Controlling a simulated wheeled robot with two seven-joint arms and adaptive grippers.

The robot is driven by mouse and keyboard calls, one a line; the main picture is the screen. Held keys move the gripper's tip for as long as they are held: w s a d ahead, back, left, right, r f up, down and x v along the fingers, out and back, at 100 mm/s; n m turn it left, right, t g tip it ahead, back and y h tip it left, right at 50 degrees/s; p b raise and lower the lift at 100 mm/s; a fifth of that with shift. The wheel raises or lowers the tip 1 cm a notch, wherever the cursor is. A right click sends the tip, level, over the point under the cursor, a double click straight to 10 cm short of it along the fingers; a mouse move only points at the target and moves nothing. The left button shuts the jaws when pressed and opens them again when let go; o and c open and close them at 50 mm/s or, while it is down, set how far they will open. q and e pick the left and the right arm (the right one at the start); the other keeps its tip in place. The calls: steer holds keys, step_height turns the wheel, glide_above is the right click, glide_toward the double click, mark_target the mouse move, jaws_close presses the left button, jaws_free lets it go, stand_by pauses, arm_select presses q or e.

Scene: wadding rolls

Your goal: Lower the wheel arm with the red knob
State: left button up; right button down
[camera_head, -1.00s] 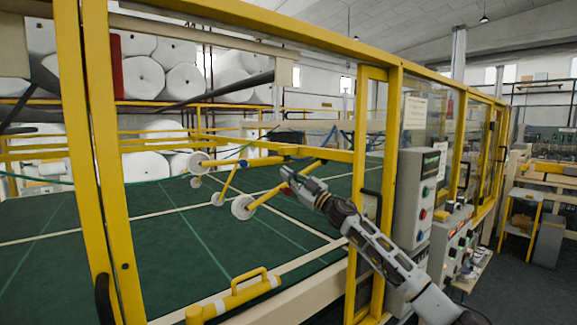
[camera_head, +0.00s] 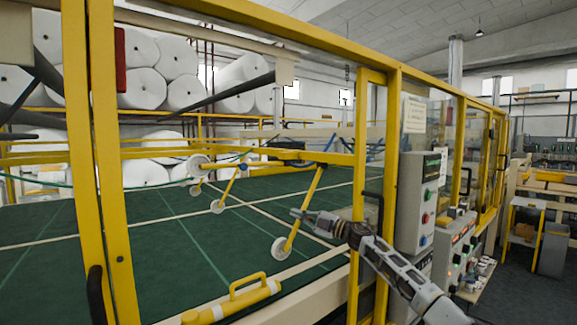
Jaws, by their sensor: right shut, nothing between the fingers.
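The nearest wheel arm (camera_head: 311,191) is a yellow bar hanging steeply from the yellow cross rail, with a pale wheel (camera_head: 280,248) at its lower end, at the green bed. I cannot make out a red knob on it. My right gripper (camera_head: 295,213) is shut and empty. Its tips overlap the middle of this wheel arm in the view; I cannot tell whether they touch. Farther back, another yellow wheel arm (camera_head: 229,187) slopes down to a smaller wheel (camera_head: 217,206). My left gripper is not in view.
The green bed (camera_head: 150,240) lies inside a yellow frame. A yellow post (camera_head: 388,165) stands right of my gripper, beside a grey control box (camera_head: 412,205). A yellow handle (camera_head: 235,300) is at the front edge. White rolls (camera_head: 140,88) are stacked behind.

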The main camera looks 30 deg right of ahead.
steer(key=shift+d+f+n, duration=0.3)
steer(key=shift+f, duration=0.1)
steer(key=shift+r, duration=0.2)
step_height(320, 180, up, 10)
steer(key=shift+f, duration=0.25)
stand_by(0.8)
stand_by(0.7)
